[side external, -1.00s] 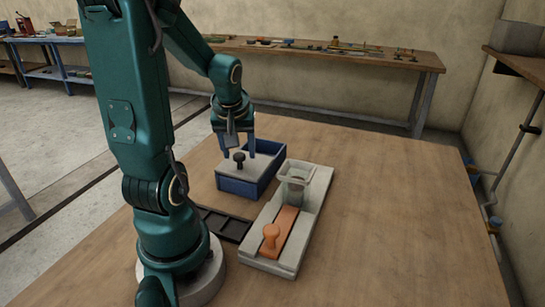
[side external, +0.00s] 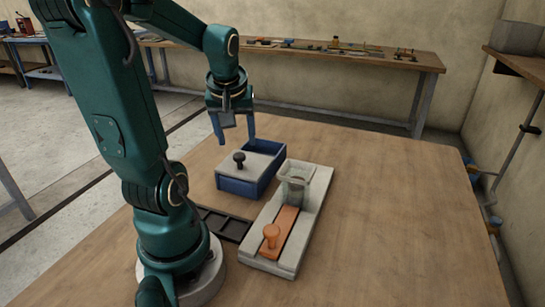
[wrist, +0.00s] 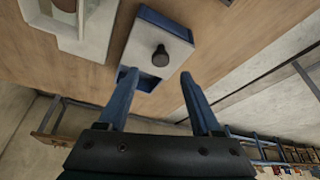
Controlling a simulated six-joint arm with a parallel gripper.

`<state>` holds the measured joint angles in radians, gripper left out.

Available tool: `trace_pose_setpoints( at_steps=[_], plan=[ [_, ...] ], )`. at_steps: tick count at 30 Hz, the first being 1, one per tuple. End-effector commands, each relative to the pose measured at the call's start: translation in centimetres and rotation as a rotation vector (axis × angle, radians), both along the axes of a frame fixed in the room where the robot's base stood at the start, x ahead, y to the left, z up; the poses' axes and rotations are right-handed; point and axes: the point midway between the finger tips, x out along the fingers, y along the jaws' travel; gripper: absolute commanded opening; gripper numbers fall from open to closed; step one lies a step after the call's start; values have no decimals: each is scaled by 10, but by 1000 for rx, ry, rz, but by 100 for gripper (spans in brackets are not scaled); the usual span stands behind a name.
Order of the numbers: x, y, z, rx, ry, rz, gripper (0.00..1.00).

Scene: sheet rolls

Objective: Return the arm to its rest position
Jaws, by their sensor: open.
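My gripper (side external: 233,132) is open and empty, its two blue fingers pointing down above the far side of a blue box (side external: 240,187). The box has a light grey lid (side external: 255,163) with a black knob (side external: 239,158). In the wrist view, the lid (wrist: 150,38) and knob (wrist: 160,56) lie beyond the fingertips (wrist: 158,78), with a gap between. In that view the lid leaves part of the blue box (wrist: 146,82) uncovered at the near end.
A pale fixture (side external: 262,256) right of the box holds an orange slide with a knob (side external: 271,236) and a clear container (side external: 294,183). A dark slotted tray (side external: 222,224) lies beside my base. The table's right side (side external: 400,210) is clear. A back bench (side external: 390,62) holds small items.

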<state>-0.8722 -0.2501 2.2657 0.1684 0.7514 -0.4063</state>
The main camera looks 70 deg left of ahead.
Motion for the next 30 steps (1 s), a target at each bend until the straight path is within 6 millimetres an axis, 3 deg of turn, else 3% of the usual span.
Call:
trace_pose_setpoints(
  at_steps=[7,11,14,19,24,30],
  plan=[
    [1,-1,0,-1,0,-5,66],
    [13,-13,6,20,-18,-82,66],
    [29,-40,15,42,-54,-209,66],
    [42,-109,28,61,-108,-539,66],
    [28,-170,32,63,-133,-869,66],
    [4,-205,26,59,-117,-1133,66]
  ],
)
